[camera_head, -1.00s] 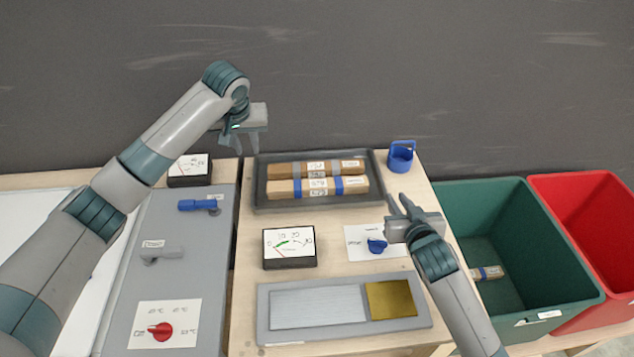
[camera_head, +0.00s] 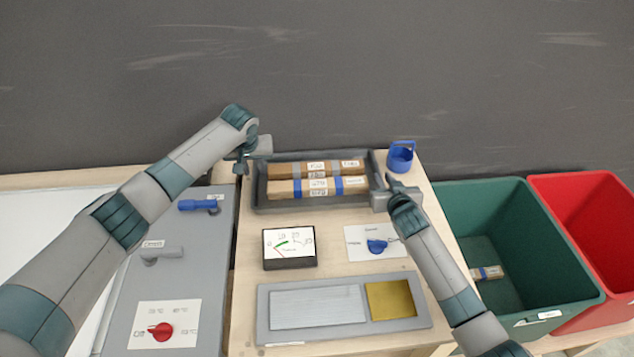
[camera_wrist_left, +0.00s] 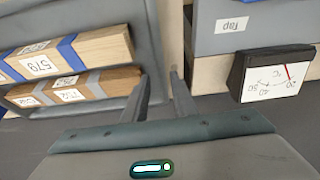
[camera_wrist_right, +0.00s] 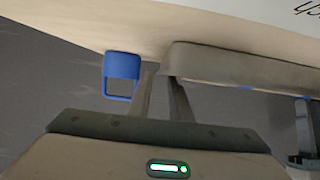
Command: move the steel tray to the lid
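The dark grey tray (camera_head: 376,166) lies on the wooden table and holds two wooden blocks (camera_head: 318,187) with grey and blue bands. My left gripper (camera_head: 243,168) is at the tray's left end. In the left wrist view its fingers (camera_wrist_left: 160,90) are apart near the tray's wall (camera_wrist_left: 152,30). My right gripper (camera_head: 385,186) is at the tray's right end. In the right wrist view its fingers (camera_wrist_right: 163,92) are apart near the tray's edge (camera_wrist_right: 235,68). I cannot tell whether either touches. No part is clearly marked as the lid; a grey cabinet top (camera_head: 200,255) lies left.
A blue holder (camera_head: 400,157) stands right of the tray. A gauge (camera_head: 289,247), a blue knob (camera_head: 377,246) and a panel with silver and gold plates (camera_head: 262,310) are in front. The cabinet carries handles and a red knob (camera_head: 160,331). Green (camera_head: 520,260) and red (camera_head: 600,220) bins stand right.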

